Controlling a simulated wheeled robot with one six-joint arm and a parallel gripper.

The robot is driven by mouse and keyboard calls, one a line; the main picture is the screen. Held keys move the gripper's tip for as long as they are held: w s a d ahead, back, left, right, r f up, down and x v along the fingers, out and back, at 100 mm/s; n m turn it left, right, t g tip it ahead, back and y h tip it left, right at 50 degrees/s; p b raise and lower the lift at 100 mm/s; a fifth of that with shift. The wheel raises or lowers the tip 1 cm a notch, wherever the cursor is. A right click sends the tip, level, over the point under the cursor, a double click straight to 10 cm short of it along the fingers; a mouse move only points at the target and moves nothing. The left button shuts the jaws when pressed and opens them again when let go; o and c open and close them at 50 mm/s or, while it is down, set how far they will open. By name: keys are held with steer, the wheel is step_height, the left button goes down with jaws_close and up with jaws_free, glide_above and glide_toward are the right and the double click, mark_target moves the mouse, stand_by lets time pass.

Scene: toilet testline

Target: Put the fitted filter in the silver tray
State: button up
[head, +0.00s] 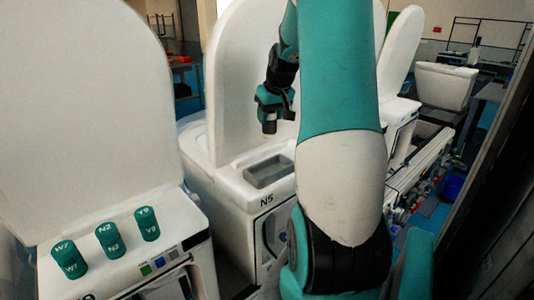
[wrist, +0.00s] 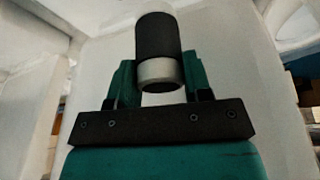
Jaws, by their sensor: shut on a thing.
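The filter is a dark cylinder with a silver band at one end. It shows in the wrist view (wrist: 158,40) between the two green fingers, and as a small dark piece in the head view (head: 269,127). My gripper (head: 272,108) is shut on it and holds it in the air; the gripper also shows in the wrist view (wrist: 158,82). The silver tray (head: 268,184) is a shallow grey rectangular tray on top of the white unit marked N5. In the head view it lies below the gripper and appears empty, with its right side near my arm.
Three green canisters (head: 110,240) marked W7, N2 and Y9 stand on the left unit's top. White upright toilet lids (head: 90,110) rise at the left and behind my gripper (head: 238,60). My arm hides part of the right side.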

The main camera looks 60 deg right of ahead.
steer(key=f+p, duration=0.3)
steer(key=f, duration=1)
steer(key=shift+d, duration=0.2)
steer(key=shift+d+f, duration=0.1)
steer(key=shift+d, duration=0.05)
steer(key=shift+f, duration=0.15)
steer(key=shift+f+b, duration=0.15)
steer(key=shift+b, duration=0.2)
steer(key=o, duration=0.9)
steer(key=shift+o, duration=0.2)
